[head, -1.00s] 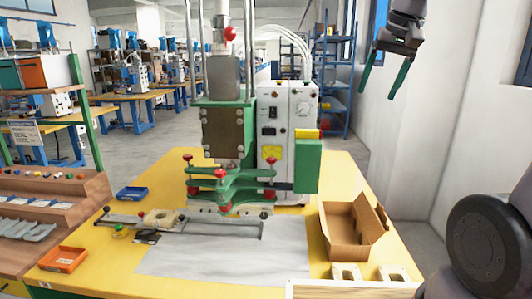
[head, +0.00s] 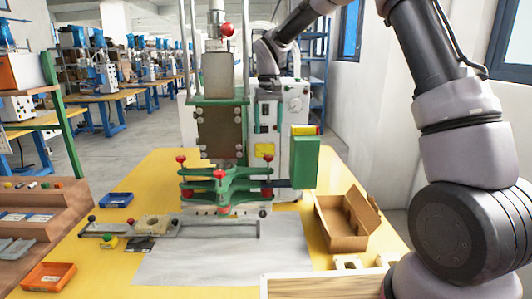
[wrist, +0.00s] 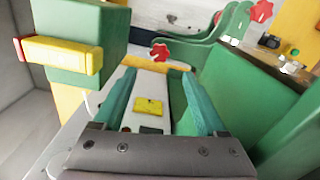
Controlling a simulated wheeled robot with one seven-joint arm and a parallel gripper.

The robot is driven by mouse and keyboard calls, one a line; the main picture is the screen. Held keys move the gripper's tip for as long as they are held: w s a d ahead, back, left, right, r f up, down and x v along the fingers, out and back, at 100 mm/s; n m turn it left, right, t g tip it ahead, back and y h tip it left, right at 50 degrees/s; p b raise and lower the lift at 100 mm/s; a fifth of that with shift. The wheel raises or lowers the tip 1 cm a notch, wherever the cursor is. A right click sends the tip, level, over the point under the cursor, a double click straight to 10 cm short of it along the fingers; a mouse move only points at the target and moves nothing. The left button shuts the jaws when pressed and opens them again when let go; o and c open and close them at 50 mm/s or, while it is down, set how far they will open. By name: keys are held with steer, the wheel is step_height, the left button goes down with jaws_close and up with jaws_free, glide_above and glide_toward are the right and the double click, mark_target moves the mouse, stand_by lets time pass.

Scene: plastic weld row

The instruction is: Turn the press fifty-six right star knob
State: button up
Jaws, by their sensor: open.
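The green press (head: 222,130) stands on the yellow table, with red star knobs on its green arms. A right-hand upper knob (head: 269,159) and a lower one (head: 267,192) show in the head view; I cannot tell which is the task's knob. In the wrist view, a red star knob (wrist: 160,52) lies just beyond my fingertips, and another (wrist: 261,11) is at upper right. My gripper (wrist: 157,76) is open and empty, its two teal fingers apart.
A white control cabinet (head: 298,108) and a green box (head: 304,162) with a red-and-yellow end stand right of the press. A cardboard box (head: 342,222) is at the right of the table. An orange tray (head: 47,275) and a blue tray (head: 115,200) are left. White sheet is mostly bare.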

mark_target(268, 156)
step_height(268, 156, down, 10)
steer(key=shift+r, duration=0.25)
jaws_close()
stand_by(0.3)
steer(key=n, duration=0.4)
steer(key=shift+n, duration=1.9)
